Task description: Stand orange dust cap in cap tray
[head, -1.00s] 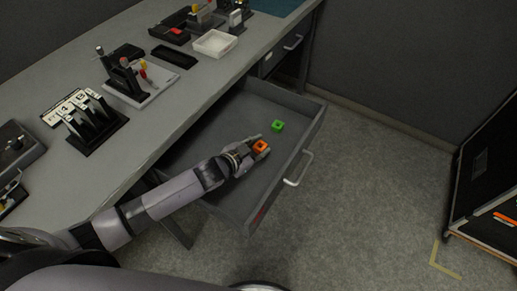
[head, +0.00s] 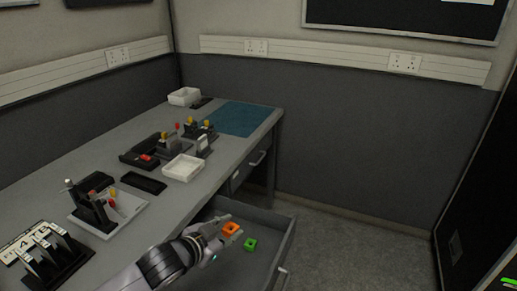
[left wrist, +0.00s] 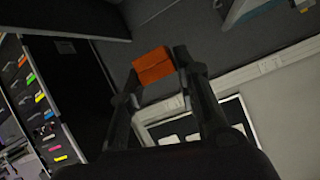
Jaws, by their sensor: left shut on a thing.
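The orange dust cap (head: 231,229) is a small square block with a hole in its top. My left gripper (head: 228,237) is shut on it and holds it over the open drawer. In the left wrist view, the cap (left wrist: 153,65) sits between the fingertips of my left gripper (left wrist: 156,78). A shallow white tray (head: 183,168) stands on the bench beyond the gripper, and another white tray (head: 184,96) stands at the bench's far end. I cannot tell which one is the cap tray. My right gripper is not in view.
A green cap (head: 250,244) lies in the open grey drawer (head: 271,223). The bench holds a dark flat tray (head: 143,184), a stand with tools (head: 108,208), a black numbered rack (head: 50,258) and a blue mat (head: 240,118).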

